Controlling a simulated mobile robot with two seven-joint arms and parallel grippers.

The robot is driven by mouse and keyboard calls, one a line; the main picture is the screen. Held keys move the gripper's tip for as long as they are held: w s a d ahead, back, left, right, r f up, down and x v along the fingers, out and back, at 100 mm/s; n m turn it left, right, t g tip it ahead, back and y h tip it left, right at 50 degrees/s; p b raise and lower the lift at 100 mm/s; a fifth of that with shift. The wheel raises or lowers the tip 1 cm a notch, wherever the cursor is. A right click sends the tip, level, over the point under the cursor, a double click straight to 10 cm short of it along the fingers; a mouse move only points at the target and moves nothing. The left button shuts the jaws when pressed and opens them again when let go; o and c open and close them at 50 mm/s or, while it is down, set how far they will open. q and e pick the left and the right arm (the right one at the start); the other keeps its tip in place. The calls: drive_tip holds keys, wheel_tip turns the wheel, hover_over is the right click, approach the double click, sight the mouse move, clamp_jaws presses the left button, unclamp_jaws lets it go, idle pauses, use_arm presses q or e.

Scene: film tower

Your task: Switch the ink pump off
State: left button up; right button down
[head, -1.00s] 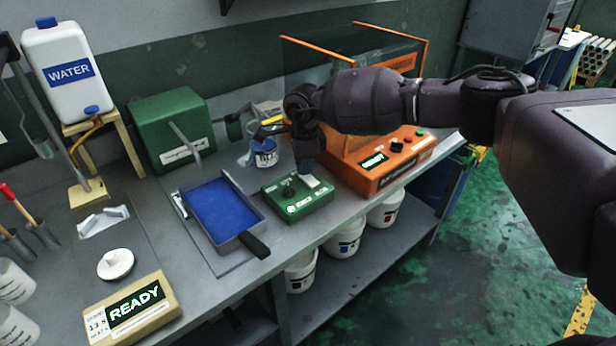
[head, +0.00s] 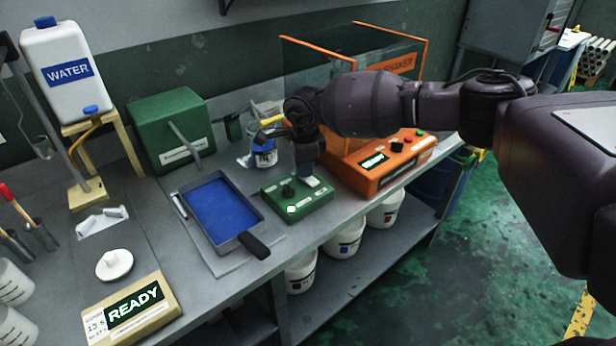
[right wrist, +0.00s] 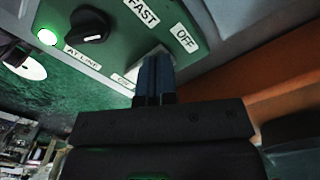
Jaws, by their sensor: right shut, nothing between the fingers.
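The ink pump's green control box (head: 305,205) stands on the bench, with a black knob (head: 288,191) and a small lit lamp (head: 291,208). In the right wrist view, the knob (right wrist: 88,25) sits by a glowing green lamp (right wrist: 47,37) and labels reading FAST, AT LINE and OFF (right wrist: 184,38). My right gripper (head: 308,173) is shut and empty, pointing down at the box's white switch (head: 313,183). In the wrist view its blue fingertips (right wrist: 156,60) overlap the switch, partly hiding it. I cannot tell whether they touch. My left gripper is not in view.
An orange shaker (head: 392,165) stands close to the right of the box. A tray of blue ink (head: 258,246) lies to the left, its black handle toward the front edge. An ink jar (head: 265,158) stands behind. White buckets (head: 345,241) sit on the lower shelf.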

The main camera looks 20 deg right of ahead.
drive_tip(key=shift+f, duration=0.15)
drive_tip(key=shift+r+p, duration=0.3)
drive_tip(key=shift+r, duration=0.4)
drive_tip(key=shift+r+p, duration=1)
drive_tip(key=shift+r, duration=1.85)
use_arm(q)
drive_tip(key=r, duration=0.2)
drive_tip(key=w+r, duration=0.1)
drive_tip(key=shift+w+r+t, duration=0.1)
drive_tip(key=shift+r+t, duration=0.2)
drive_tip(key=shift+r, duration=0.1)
use_arm(e)
drive_tip(key=shift+f, duration=0.1)
